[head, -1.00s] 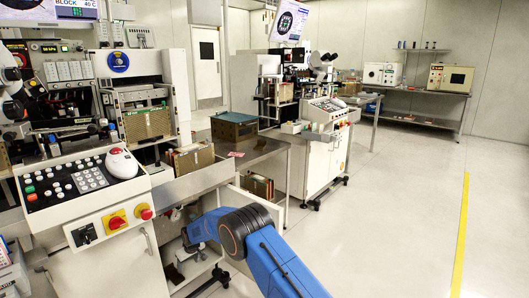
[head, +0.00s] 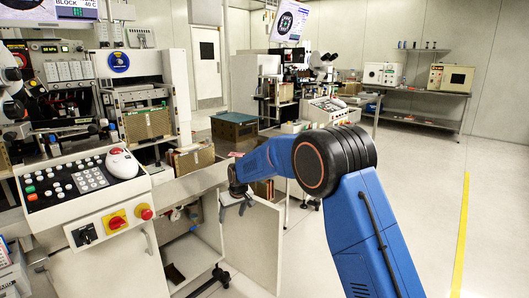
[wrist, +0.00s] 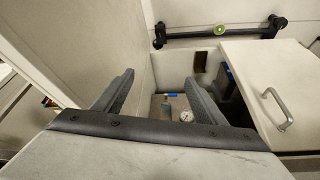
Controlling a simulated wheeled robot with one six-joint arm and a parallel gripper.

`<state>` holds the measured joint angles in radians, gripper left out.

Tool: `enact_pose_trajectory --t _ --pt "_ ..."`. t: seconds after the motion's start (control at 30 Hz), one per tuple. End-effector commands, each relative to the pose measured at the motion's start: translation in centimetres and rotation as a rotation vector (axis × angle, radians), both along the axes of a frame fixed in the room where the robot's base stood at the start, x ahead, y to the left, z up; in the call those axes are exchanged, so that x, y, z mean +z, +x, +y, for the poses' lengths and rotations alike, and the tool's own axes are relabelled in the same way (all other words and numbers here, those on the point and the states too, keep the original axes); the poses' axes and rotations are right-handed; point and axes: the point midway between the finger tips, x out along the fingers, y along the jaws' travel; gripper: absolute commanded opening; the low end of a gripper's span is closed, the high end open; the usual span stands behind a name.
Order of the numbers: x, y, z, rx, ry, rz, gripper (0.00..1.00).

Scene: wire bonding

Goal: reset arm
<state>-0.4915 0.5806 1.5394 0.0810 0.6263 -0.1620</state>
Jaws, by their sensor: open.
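My gripper (head: 236,202) hangs at the end of my blue arm, in front of the open lower cabinet of the near bonding machine. It is small and partly blurred in the head view. In the wrist view my gripper (wrist: 160,84) shows two dark fingers spread apart with nothing between them. The arm is bent, with its large dark joint near the middle of the head view.
A white cabinet door (head: 253,247) stands open close to my gripper. The control panel (head: 82,187) is at left. Floor (head: 430,205) at right is clear.

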Motion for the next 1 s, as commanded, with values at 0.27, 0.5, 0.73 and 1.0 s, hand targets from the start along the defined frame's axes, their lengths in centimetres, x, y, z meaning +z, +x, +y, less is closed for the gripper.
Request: enact_pose_trajectory --t 0.27,0.5,0.73,1.0 --pt "7.7 -4.2 -8.2 -0.074 0.002 -0.004 0.65" --pt "12.9 -8.9 -14.8 -0.137 0.003 -0.005 0.65" --pt "16.7 -14.3 -20.7 -0.198 0.003 -0.006 0.65" --pt "19.8 -21.5 -27.0 -0.271 0.003 -0.009 0.65"
